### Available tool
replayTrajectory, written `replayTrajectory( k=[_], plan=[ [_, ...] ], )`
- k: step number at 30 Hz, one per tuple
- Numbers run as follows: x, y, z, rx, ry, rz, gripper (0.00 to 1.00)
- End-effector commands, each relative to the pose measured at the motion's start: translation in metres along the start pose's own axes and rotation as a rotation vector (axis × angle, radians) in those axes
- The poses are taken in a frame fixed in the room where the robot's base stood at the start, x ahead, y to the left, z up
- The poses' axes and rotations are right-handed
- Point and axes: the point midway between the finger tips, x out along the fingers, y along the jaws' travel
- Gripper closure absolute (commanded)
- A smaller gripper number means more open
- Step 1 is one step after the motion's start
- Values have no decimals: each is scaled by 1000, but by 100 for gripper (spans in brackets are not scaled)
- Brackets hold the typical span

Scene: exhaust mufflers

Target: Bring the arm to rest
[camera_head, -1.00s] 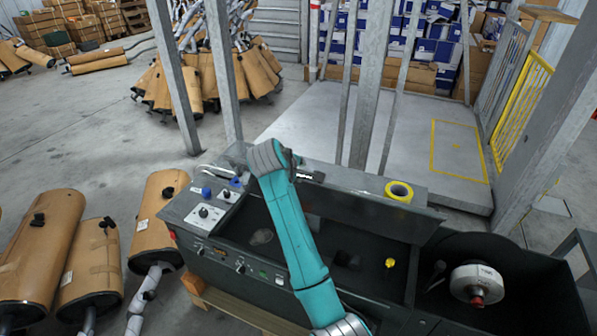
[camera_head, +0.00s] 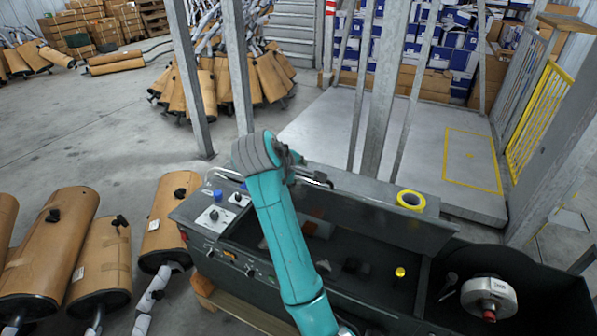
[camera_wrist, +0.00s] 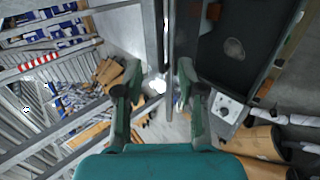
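My teal arm (camera_head: 275,230) rises over the dark machine bench in the head view, bent at a grey joint near the bench's back edge. My gripper is mostly hidden behind the arm there. In the wrist view my gripper (camera_wrist: 158,90) has its two dark green fingers spread wide apart, with nothing held between them. A grey post or bench edge passes behind the gap.
The bench (camera_head: 375,312) has an open well, a yellow tape roll (camera_head: 410,200) on its back ledge and a white wheel (camera_head: 489,296) at right. Grey posts (camera_head: 380,95) rise behind the bench.

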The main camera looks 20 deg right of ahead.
Motion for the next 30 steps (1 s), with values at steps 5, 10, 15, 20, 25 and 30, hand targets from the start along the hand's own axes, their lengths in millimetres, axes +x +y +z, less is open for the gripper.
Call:
replayTrajectory(
  k=[5,10,15,20,25,30],
  plan=[
    [0,0,0,0,0,0,61],
    [7,-9,2,0,5,3,61],
    [36,-47,12,5,46,26,61],
    [65,-98,28,27,116,51,61],
    [85,-152,50,61,196,65,61],
    [95,-206,76,108,280,66,61]
  ],
)
